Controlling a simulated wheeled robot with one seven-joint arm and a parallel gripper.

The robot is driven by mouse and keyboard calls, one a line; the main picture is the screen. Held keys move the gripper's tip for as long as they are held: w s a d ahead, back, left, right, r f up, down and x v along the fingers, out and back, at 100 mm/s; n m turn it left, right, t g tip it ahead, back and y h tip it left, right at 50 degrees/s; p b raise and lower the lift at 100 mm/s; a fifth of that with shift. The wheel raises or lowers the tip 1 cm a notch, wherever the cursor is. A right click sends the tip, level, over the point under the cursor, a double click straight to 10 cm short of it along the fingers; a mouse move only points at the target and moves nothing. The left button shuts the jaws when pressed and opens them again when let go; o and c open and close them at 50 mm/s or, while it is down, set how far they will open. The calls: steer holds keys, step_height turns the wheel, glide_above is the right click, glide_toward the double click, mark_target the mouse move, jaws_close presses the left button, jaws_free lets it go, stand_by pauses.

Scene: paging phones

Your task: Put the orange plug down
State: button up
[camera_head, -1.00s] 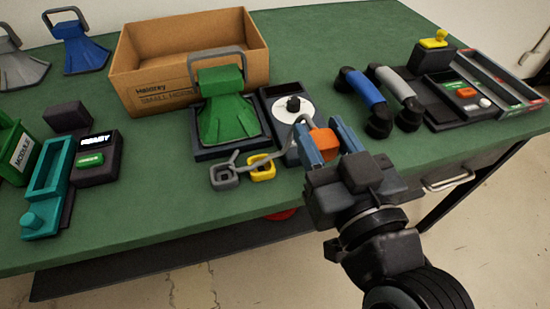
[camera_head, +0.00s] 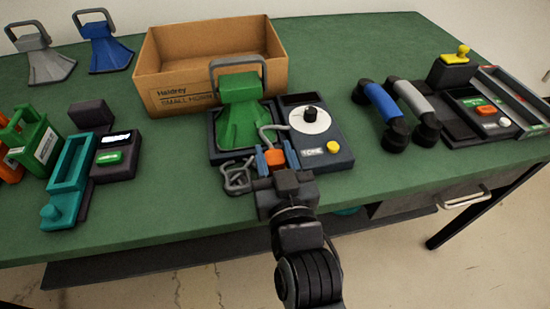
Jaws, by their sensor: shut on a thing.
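The orange plug (camera_head: 272,160) is between the blue fingers of my gripper (camera_head: 273,155), which is shut on it. A grey cord (camera_head: 268,130) curves up from the plug. The plug is at the front of the dark tone unit (camera_head: 335,154), which has a white dial (camera_head: 310,119) and a yellow button. A grey square loop (camera_head: 237,178) lies just left of my gripper near the table's front edge. I cannot tell whether the plug touches the table.
A green phone-like piece (camera_head: 241,112) with a handle sits in a dark tray behind. A cardboard box (camera_head: 165,102) stands at the back. Blue and grey handsets (camera_head: 381,100) lie right. A teal holder (camera_head: 68,170) stands left. The green tabletop (camera_head: 180,195) is clear at front left.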

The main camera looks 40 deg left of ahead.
steer(key=shift+f, duration=0.35)
steer(key=shift+f+b, duration=0.35)
steer(key=o, duration=1.1)
steer(key=shift+r, duration=0.1)
steer(key=shift+r, duration=0.1)
steer(key=shift+r+p, duration=0.3)
steer(key=shift+p, duration=0.2)
steer(key=b+v, duration=0.2)
steer(key=v, duration=1)
steer(key=shift+f, duration=0.15)
